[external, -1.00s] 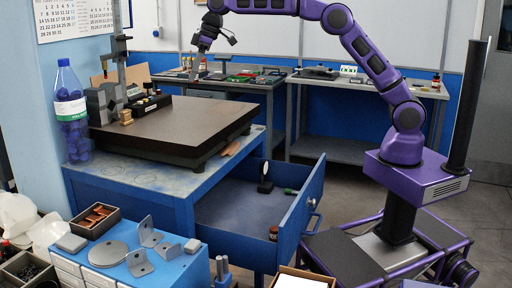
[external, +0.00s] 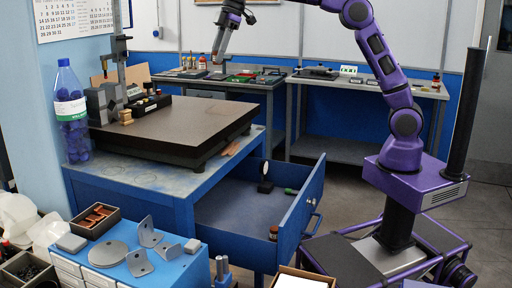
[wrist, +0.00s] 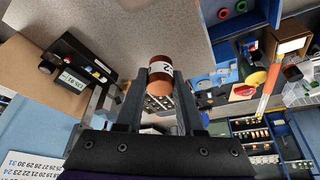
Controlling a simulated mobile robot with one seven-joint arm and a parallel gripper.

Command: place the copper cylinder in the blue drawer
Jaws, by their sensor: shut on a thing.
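The copper cylinder (wrist: 160,76) has a white label with dark print and sits between my gripper's fingers (wrist: 158,88) in the wrist view. My gripper is shut on it. In the external view my gripper (external: 218,55) hangs in the air, pointing down, at the back behind the dark plate; the cylinder is too small to make out there. The blue drawer (external: 305,207) is pulled out from the blue bench, open at the top. It holds a round black-and-white item (external: 265,186), a green item (external: 290,191) and a small brown jar (external: 273,233) near its front corner.
A thick dark plate (external: 175,125) lies on the bench beside the drawer, with metal blocks and a stand at its left. A plastic bottle (external: 70,110) stands further left. Back tables (external: 370,85) carry small items. The drawer floor has bare room.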

